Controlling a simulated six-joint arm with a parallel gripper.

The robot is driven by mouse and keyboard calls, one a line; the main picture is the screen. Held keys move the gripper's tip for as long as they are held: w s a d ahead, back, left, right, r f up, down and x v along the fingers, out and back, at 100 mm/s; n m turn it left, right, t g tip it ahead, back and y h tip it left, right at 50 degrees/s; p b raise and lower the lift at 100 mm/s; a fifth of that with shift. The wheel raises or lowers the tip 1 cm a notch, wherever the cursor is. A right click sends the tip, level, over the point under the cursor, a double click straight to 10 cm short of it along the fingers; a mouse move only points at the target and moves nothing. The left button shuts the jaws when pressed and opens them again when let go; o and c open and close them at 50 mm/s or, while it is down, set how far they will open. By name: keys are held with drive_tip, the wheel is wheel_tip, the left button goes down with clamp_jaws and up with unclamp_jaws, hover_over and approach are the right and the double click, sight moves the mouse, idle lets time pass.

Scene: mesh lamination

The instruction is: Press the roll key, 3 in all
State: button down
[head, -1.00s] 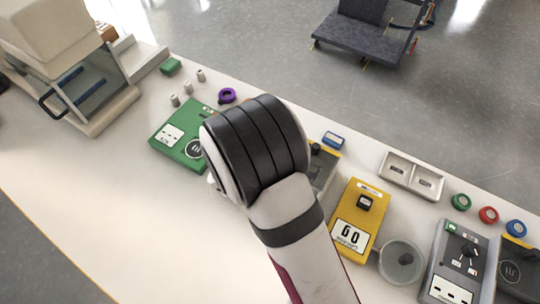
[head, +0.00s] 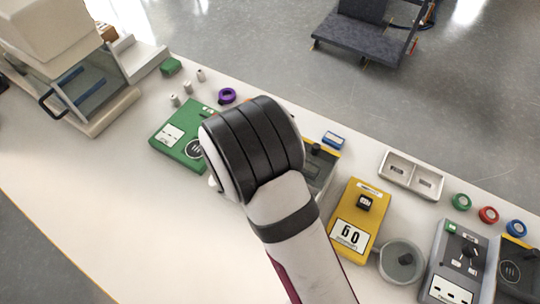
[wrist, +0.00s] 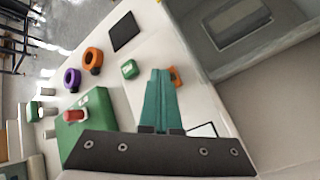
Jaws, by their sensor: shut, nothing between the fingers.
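My gripper (wrist: 160,74) shows in the wrist view as two teal fingers pressed together with nothing between them. In the head view it is hidden behind my arm. A green box (wrist: 97,103) with a red knob or button (wrist: 75,115) stands left of the fingers in the wrist view, apart from them. In the head view a green box (head: 170,152) with a white label and a round dark mark lies left of my arm, partly covered by it. I cannot tell which part is the roll key; no key marking is readable.
A yellow box (head: 374,208) reading 60, a clear round dish (head: 388,272), a grey knobbed box (head: 480,240) and a metal tray (head: 394,182) stand to the right. A purple ring (head: 227,95) lies behind the green box. A glass-fronted machine (head: 100,95) stands left. The front left table is clear.

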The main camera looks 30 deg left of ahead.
drive_tip(key=shift+r, duration=0.9)
drive_tip(key=shift+r, duration=2.5)
idle(0.4)
wheel_tip(320, 180, up, 4)
drive_tip(key=shift+f, duration=0.1)
drive_tip(key=shift+f, duration=4.45)
